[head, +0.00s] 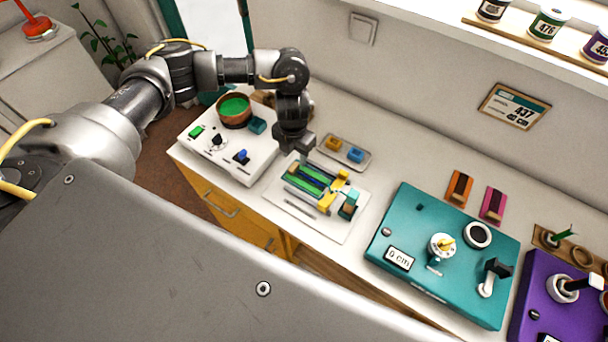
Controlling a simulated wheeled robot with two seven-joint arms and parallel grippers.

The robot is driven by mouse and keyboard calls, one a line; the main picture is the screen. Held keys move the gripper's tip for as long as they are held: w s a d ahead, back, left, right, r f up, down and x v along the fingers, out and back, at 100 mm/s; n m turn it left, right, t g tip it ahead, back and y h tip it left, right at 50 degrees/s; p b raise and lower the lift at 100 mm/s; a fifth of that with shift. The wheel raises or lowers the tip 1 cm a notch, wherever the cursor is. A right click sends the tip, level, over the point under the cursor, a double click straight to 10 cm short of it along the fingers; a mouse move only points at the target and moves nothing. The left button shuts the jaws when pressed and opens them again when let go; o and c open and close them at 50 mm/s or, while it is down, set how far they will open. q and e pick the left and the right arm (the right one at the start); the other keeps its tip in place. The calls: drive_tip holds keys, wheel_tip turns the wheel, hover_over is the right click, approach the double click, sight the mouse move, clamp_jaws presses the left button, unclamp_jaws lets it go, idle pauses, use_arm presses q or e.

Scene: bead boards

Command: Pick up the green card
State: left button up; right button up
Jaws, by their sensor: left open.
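My left gripper (303,156) points down just above the back edge of a white board (290,208) on the counter. It is open, and I see nothing between its fingers. On this board lies a small rack (318,184) with flat green and dark blue strips. A green strip (301,184) there could be the green card, but it is too small to be sure. Yellow and teal parts stand at the rack's right end. The gripper hides a little of the space behind the rack. My right gripper is out of view.
A white panel (255,168) with a green-filled bowl (234,110) stands to the left. A small tray (344,165) holds a yellow and a blue block behind the rack. A teal box (408,225) with knobs and a purple box (546,316) stand to the right.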

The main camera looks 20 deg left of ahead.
sight(294, 166)
use_arm(q)
drive_tip(key=f, duration=0.4)
drive_tip(key=shift+s+f, duration=0.1)
drive_tip(key=shift+s, duration=0.1)
clamp_jaws()
